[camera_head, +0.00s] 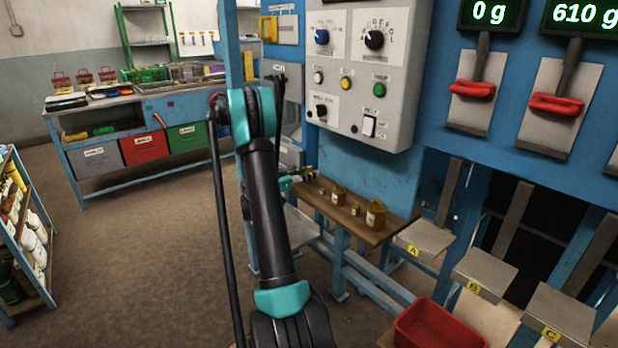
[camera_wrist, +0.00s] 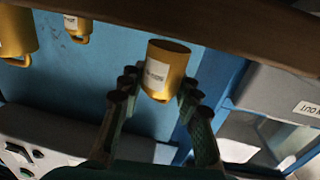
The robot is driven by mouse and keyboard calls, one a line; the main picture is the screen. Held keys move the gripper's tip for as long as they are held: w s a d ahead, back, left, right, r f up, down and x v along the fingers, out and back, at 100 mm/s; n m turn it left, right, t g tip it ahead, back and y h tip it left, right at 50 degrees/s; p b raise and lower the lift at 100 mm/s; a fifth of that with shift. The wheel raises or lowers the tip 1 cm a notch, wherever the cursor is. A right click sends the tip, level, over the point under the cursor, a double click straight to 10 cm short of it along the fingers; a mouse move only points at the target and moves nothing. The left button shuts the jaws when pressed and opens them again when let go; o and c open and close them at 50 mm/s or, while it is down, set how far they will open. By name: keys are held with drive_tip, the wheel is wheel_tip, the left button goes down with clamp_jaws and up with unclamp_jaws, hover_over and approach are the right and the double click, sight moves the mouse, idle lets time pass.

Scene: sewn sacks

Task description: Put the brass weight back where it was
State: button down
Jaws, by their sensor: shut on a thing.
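My gripper (camera_wrist: 158,84) is shut on a brass weight (camera_wrist: 166,70) with a white label, seen in the wrist view between the two dark fingers. The weight appears upside down in this view, its dark flat base close to the edge of the brown wooden shelf (camera_wrist: 230,32). I cannot tell whether it touches the shelf. The wooden shelf (camera_head: 345,226) there carries several other brass weights, including a large one (camera_head: 376,215) at the near right end.
A small weight (camera_wrist: 77,24) and a larger one (camera_wrist: 16,35) stand left of the held one. A grey control box (camera_head: 362,70) hangs above the shelf. Metal platforms (camera_head: 427,237) and a red tray (camera_head: 440,325) are to the right. Displays read 0 g and 610 g.

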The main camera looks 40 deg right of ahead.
drive_tip(key=shift+f, duration=0.8)
drive_tip(key=shift+f, duration=0.15)
drive_tip(key=c, duration=1.1)
unclamp_jaws()
